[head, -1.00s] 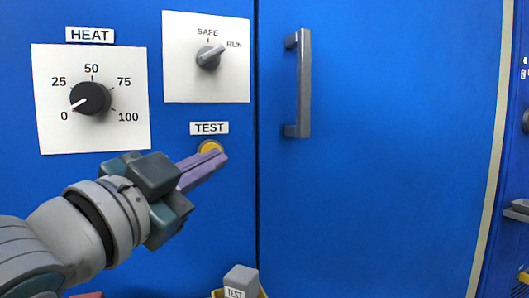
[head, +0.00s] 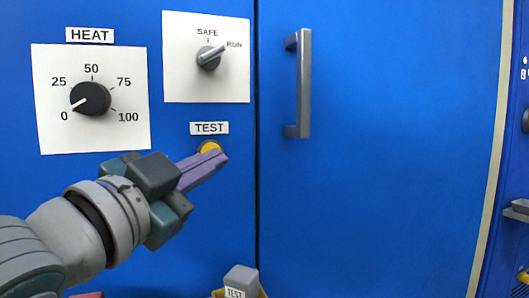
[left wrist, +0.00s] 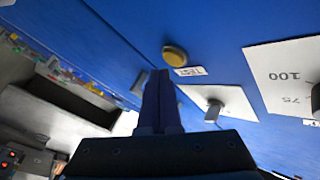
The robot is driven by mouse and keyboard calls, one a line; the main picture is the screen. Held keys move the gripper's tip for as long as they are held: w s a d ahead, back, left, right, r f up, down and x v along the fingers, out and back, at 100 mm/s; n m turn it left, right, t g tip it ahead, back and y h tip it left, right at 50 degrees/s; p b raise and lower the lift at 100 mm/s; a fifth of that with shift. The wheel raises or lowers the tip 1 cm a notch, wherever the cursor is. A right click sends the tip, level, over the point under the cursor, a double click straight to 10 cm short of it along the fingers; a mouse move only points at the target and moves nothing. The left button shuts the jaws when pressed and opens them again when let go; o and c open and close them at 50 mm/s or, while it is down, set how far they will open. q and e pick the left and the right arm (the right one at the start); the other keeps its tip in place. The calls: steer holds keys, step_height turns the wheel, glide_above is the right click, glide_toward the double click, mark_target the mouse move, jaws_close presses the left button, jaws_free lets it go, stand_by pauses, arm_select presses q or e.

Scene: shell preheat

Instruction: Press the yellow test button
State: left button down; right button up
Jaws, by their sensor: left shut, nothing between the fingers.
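The yellow test button (head: 208,147) is on the blue panel under a white TEST label (head: 209,128). Its lower part is hidden behind the fingers of my left gripper (head: 223,157) in the head view. My left gripper is shut and empty, its purple fingers pointing at the panel. In the left wrist view the whole button (left wrist: 174,55) shows, a little beyond and right of the shut fingertips (left wrist: 160,75). A gap seems to lie between fingertips and button; contact does not show. My right gripper is not in view.
Above the button is a SAFE/RUN switch (head: 209,57), its pointer toward RUN. The HEAT dial (head: 90,99) is at left, its pointer near 0. A blue door with a grey handle (head: 304,83) is at right.

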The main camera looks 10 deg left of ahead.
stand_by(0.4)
arm_select(q)
steer(key=shift+w+a, duration=0.25)
steer(key=shift+w, duration=0.1)
steer(key=shift+w+a, duration=0.25)
steer(key=shift+w, duration=0.1)
stand_by(0.7)
steer(key=shift+s+p, duration=0.1)
steer(key=shift+p, duration=0.25)
steer(key=shift+s+d+p, duration=0.3)
steer(key=shift+s+d, duration=0.15)
steer(key=shift+s, duration=0.15)
steer(key=shift+s+d+p, duration=0.4)
steer(key=shift+s+d, duration=0.35)
steer(key=shift+s, duration=0.3)
steer(key=shift+s+d+p, duration=0.35)
steer(key=shift+s+d, duration=0.35)
steer(key=shift+s, duration=0.35)
